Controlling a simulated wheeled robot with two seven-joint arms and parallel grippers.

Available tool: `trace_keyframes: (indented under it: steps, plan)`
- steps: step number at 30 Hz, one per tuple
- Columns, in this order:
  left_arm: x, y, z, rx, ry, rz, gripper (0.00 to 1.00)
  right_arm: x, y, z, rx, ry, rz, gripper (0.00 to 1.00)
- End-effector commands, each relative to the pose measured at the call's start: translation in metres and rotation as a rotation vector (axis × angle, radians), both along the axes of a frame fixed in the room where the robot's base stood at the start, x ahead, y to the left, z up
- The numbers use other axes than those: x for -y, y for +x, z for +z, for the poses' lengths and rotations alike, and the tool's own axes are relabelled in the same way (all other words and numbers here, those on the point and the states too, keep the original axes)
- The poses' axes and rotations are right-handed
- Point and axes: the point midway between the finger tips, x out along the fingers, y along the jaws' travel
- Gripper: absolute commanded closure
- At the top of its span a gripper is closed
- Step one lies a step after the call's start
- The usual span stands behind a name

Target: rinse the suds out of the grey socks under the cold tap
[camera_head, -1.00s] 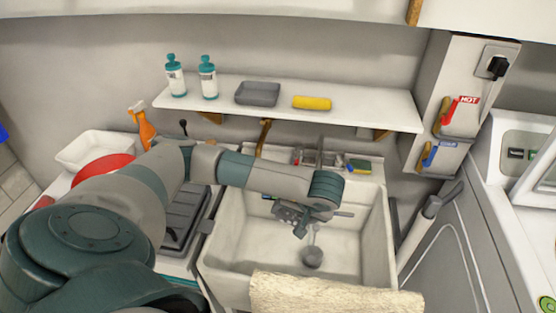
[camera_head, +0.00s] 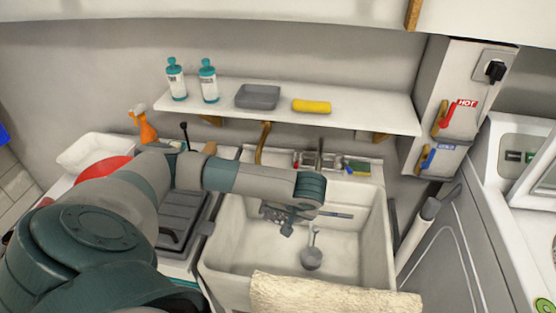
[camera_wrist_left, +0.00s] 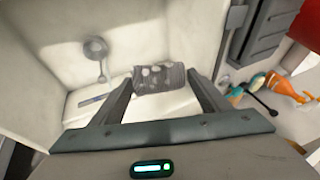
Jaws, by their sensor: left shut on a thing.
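My left gripper (camera_head: 285,216) reaches down into the white sink (camera_head: 228,245). In the left wrist view its fingers (camera_wrist_left: 160,82) are shut on the grey socks (camera_wrist_left: 160,74), a small bundle spotted with pale suds. The socks hang inside the basin, apart from the tap. The tap (camera_head: 320,150) is at the back wall of the sink, right of the gripper. On the right panel are a red and yellow handle marked HOT (camera_head: 445,115) and a blue and yellow handle (camera_head: 428,157). Flowing water is not visible. My right gripper is not in view.
A round grey piece with a stem (camera_head: 311,257) is low in the sink. A cream towel (camera_head: 330,297) hangs over the front rim. A shelf (camera_head: 370,114) overhangs the back. A spray bottle (camera_head: 144,124) and white tub (camera_head: 78,151) stand left.

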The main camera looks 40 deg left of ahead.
Motion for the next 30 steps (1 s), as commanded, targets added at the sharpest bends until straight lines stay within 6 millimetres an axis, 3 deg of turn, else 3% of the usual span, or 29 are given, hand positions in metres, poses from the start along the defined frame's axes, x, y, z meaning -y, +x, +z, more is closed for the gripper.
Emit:
trace_keyframes:
  steps: [30]
  plan:
    - [0.005,0.077,-0.017,0.0,0.0,0.001,0.53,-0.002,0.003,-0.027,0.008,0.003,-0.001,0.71]
